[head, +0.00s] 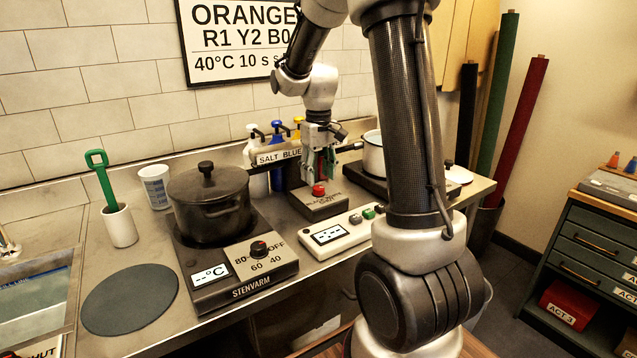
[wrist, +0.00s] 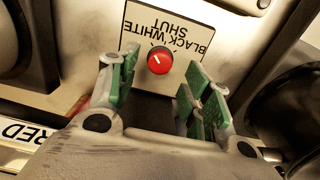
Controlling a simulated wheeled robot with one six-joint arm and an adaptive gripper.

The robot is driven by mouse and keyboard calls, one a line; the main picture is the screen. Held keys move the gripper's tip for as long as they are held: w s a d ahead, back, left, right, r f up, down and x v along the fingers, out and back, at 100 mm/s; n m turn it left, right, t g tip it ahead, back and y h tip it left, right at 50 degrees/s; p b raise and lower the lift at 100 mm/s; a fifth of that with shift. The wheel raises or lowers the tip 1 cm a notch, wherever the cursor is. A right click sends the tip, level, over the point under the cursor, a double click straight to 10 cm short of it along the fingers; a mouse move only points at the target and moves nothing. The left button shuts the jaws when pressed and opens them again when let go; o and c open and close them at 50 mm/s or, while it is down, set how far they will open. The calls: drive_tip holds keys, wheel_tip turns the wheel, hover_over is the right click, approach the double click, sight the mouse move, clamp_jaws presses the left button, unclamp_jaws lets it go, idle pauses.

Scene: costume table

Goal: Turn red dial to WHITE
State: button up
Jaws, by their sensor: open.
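The red dial (head: 319,190) sits on top of a small dark box (head: 322,207) on the counter, below my gripper (head: 326,165). In the wrist view the red dial (wrist: 160,60) shows a short white pointer mark, tilted toward the upper left. Its pale label plate (wrist: 190,18) reads BLACK, WHITE and SHUT, upside down in this view. Exactly which word the pointer faces is hard to tell. My gripper (wrist: 165,78) is open, its green-padded fingers apart on either side of the dial in the picture. The fingers appear clear of the dial, with nothing between the pads.
A black pot (head: 210,205) on a hotplate (head: 235,270) stands at left. A white control box (head: 330,236) lies in front of the dial's box. A white pot (head: 374,155) is at right, and bottles (head: 277,150) stand behind.

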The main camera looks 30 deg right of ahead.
sight(318, 187)
wheel_tip(318, 187, up, 8)
drive_tip(key=shift+r, duration=0.2)
idle(0.4)
drive_tip(key=s+a+r+t, duration=0.1)
drive_tip(key=s+a+t, duration=0.1)
drive_tip(key=s, duration=1)
drive_tip(key=s+a+r+t, duration=0.1)
drive_tip(key=s+a+t, duration=0.1)
drive_tip(key=s, duration=1)
drive_tip(key=shift+a+r, duration=0.25)
drive_tip(key=shift+a, duration=0.3)
